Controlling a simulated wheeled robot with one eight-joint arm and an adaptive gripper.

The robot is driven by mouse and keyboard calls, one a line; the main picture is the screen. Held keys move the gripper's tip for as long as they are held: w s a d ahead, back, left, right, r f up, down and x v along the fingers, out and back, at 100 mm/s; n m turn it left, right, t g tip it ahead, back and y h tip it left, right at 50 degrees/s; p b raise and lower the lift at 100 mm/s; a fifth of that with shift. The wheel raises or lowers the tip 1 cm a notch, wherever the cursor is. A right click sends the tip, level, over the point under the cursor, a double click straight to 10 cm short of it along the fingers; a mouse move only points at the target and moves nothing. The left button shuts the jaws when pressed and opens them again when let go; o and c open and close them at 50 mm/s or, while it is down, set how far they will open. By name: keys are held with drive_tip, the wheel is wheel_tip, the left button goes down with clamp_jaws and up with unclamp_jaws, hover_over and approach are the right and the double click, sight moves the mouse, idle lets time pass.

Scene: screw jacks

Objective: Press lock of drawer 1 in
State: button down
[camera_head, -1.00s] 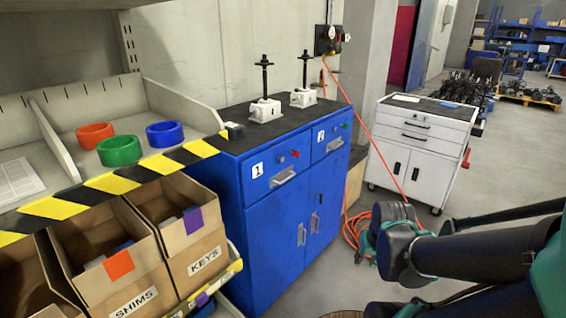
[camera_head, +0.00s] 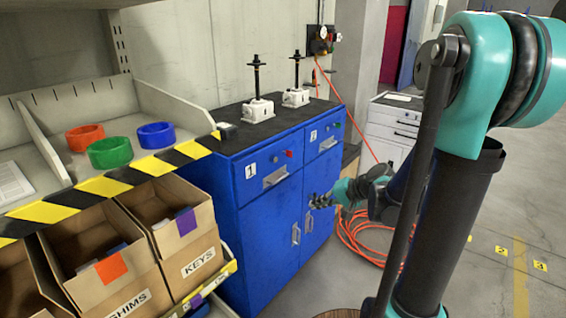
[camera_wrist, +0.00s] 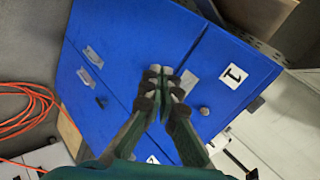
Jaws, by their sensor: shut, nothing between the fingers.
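The blue cabinet (camera_head: 258,235) has drawer 1 (camera_head: 244,187) at its upper left, marked with a white "1" label and flush with the front. A small round lock (camera_head: 275,159) and a red piece (camera_head: 289,153) sit above its handle (camera_head: 276,177). In the wrist view the "1" label (camera_wrist: 233,76) is right of my fingers, and a round knob (camera_wrist: 204,111), seemingly the lock, stands out below it. My gripper (camera_head: 311,201) is shut and empty, in front of the cabinet doors, below and right of the lock, apart from it. In the wrist view my fingertips (camera_wrist: 166,74) overlap the cabinet front.
Drawer 2 (camera_head: 312,153) is to the right. Two screw jacks (camera_head: 258,108) stand on the cabinet top. A striped shelf edge (camera_head: 100,186) and cardboard boxes (camera_head: 187,238) crowd the left. An orange hose (camera_head: 352,236) lies on the floor; a white tool cabinet (camera_head: 390,133) stands behind my arm.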

sight(276, 159)
drive_tip(key=w+r+m+t+y, duration=0.2)
drive_tip(key=w+r+y, duration=0.4)
drive_tip(key=w, duration=0.6)
drive_tip(key=shift+r+m+t, duration=0.35)
drive_tip(key=shift+m+t, duration=0.05)
drive_tip(key=shift+w, duration=0.15)
drive_tip(key=x, duration=1.4)
drive_tip(key=shift+a, duration=0.1)
drive_tip(key=shift+x, duration=0.75)
drive_tip(key=shift+w+r, duration=0.1)
drive_tip(key=shift+w, duration=0.05)
